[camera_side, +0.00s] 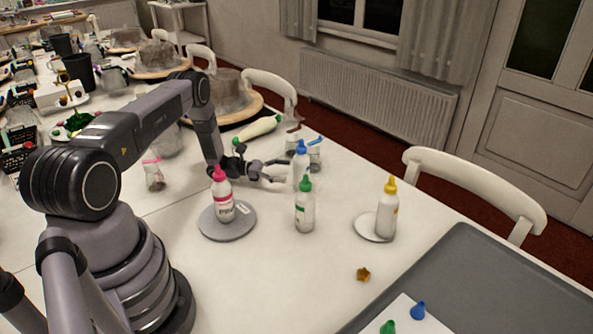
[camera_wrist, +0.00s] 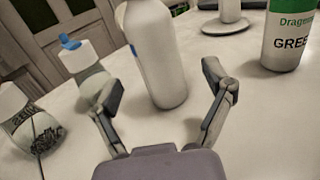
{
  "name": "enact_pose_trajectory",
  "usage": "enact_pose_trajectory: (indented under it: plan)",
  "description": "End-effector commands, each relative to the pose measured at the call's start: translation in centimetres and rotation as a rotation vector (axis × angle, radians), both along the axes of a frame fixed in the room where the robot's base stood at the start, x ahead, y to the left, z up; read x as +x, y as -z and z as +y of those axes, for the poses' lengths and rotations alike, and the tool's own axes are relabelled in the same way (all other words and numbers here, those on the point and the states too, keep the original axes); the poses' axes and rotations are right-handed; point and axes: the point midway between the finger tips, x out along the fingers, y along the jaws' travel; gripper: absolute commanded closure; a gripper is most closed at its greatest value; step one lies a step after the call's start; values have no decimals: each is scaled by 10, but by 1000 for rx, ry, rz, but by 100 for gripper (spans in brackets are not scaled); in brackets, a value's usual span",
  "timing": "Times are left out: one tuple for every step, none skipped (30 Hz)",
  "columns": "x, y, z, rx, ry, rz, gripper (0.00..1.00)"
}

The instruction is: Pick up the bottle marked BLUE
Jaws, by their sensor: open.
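A white bottle with a blue cap (camera_side: 301,167) stands upright on the table, just right of my gripper (camera_side: 277,172) in the side view. In the wrist view a tall white bottle (camera_wrist: 155,45) stands between and beyond the open fingers of my gripper (camera_wrist: 165,88). It has a blue mark on its left edge; its top is cut off and I see no readable name on it. The fingers are spread on either side of it, with no clear contact. The green-capped bottle (camera_side: 305,208) stands nearer the side camera; its label in the wrist view (camera_wrist: 289,45) starts "GREE".
A pink-capped bottle (camera_side: 222,196) stands on a grey turntable (camera_side: 238,228). A yellow-capped bottle (camera_side: 386,212) stands on a pale disc (camera_side: 364,230). Small jars, one blue-capped (camera_wrist: 85,68), are left of my fingers in the wrist view. A grey tray (camera_side: 470,270) lies front right.

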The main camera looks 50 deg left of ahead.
Motion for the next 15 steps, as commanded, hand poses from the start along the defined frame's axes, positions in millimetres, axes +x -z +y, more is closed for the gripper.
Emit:
enact_pose_trajectory:
  plan:
    - [5,0,-5,1,4,-1,19]
    - [9,1,-9,1,5,-1,19]
    - [14,1,-13,1,5,-1,19]
    - [18,2,-16,1,5,-1,19]
    - [21,2,-19,1,5,-1,19]
    - [26,2,-23,1,5,-1,19]
    - [28,2,-26,1,4,-1,19]
    - [30,2,-28,1,4,-1,19]
    - [33,2,-30,0,4,0,19]
    - [34,2,-32,0,3,0,19]
    - [35,2,-32,0,3,0,19]
    - [35,2,-33,0,2,0,19]
    - [36,2,-33,0,2,0,19]
    - [36,2,-33,0,1,0,19]
    - [35,2,-33,0,1,0,19]
